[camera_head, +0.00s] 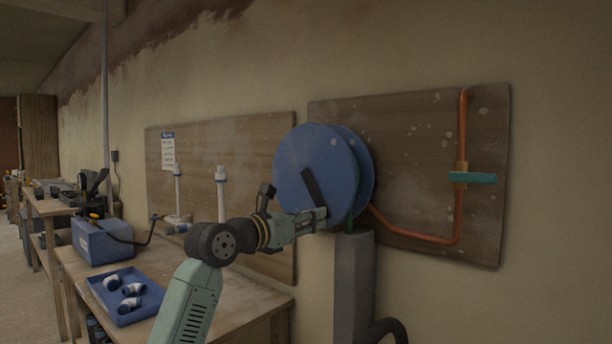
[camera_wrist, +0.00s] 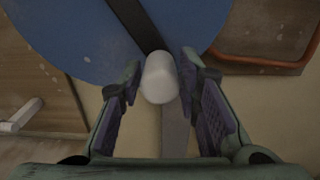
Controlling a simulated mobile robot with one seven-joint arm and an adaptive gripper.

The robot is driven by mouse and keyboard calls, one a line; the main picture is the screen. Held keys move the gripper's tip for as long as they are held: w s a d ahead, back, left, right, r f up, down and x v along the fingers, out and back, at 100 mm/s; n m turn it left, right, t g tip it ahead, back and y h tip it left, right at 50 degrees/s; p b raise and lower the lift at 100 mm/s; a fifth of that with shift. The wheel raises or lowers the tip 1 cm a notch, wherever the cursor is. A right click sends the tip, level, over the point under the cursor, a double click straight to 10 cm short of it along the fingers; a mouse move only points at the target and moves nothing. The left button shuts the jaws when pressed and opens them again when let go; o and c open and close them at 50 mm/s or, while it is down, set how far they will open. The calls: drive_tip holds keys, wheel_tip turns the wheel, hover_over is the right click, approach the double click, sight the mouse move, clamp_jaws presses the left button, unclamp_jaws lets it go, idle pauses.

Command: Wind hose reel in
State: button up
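The blue hose reel (camera_head: 308,172) is mounted at the wall on a grey post, its round face towards my arm. A dark crank arm (camera_head: 311,187) runs across that face; it also shows in the wrist view (camera_wrist: 135,22). At the crank's lower end is a white knob (camera_wrist: 160,80), hidden behind my gripper in the head view. My gripper (camera_head: 318,219) is at the lower edge of the reel. In the wrist view its two fingers (camera_wrist: 159,68) stand apart on either side of the knob, with gaps showing. The hose itself is mostly hidden behind the reel's front disc.
A grey post (camera_head: 354,285) stands under the reel. An orange pipe (camera_head: 432,239) with a teal handle (camera_head: 472,178) runs on the board at right. A workbench (camera_head: 255,299) at left carries a blue tray (camera_head: 109,311) of pipe fittings and a blue box (camera_head: 100,243).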

clamp_jaws()
drive_tip(key=shift+w+a+f+p, duration=0.25)
drive_tip(key=shift+w+a, duration=0.25)
drive_tip(key=shift+a, duration=0.1)
drive_tip(key=shift+w+a+f+p, duration=0.2)
drive_tip(key=shift+w+a+p, duration=0.05)
drive_tip(key=shift+w+a, duration=0.35)
drive_tip(key=shift+w+a+f+p, duration=0.25)
drive_tip(key=shift+w+a, duration=0.2)
drive_tip(key=shift+a, duration=0.15)
drive_tip(key=w+a+p, duration=0.1)
drive_tip(key=p, duration=0.1)
drive_tip(key=w+a+r+p, duration=0.1)
drive_tip(key=w+a, duration=0.1)
drive_tip(key=shift+a+p, duration=0.3)
drive_tip(key=shift+p, duration=0.1)
